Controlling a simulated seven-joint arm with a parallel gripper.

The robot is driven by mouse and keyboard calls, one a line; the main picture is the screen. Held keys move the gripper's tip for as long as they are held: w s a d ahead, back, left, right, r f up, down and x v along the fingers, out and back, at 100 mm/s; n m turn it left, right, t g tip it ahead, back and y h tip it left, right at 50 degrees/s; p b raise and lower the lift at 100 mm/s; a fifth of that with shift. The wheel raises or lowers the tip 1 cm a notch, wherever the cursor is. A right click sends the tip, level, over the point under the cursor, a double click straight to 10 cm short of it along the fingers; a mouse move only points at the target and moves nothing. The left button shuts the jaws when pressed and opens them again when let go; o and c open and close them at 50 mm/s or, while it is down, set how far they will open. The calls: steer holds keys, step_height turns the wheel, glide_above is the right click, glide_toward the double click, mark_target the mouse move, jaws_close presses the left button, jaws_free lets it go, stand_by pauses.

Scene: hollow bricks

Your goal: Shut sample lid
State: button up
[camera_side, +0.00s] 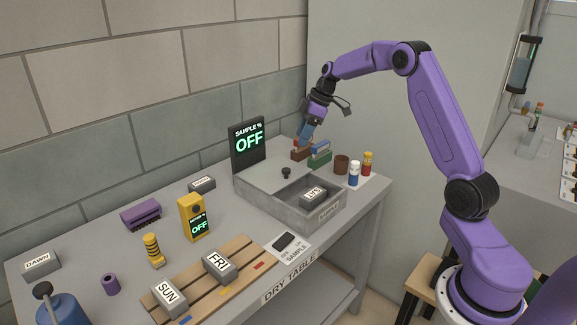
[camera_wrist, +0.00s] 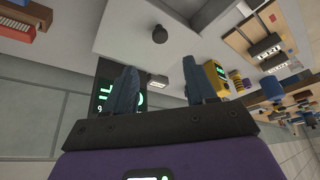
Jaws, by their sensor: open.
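The grey sample box (camera_side: 325,222) stands on the dry table. Its flat grey lid (camera_side: 262,176) covers the back left part, and the front right part is open. A black knob (camera_side: 286,173) stands up on the lid; it also shows in the wrist view (camera_wrist: 160,34). A grey labelled brick (camera_side: 313,195) lies inside the open part. My gripper (camera_side: 301,142) is above and behind the box, near the brushes, apart from the knob. In the wrist view its two blue fingers (camera_wrist: 160,78) are spread, with nothing between them.
A display reading OFF (camera_side: 248,142) rises behind the box. Brown and green brushes (camera_side: 319,158), a brown cup (camera_side: 341,164) and small bottles (camera_side: 354,174) stand at the right. A yellow meter (camera_side: 193,217) and a wooden rack (camera_side: 210,284) with bricks are at the left front.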

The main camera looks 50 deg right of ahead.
mark_target(286, 169)
steer(key=x, duration=1.2)
jaws_close()
steer(key=s, duration=1.5)
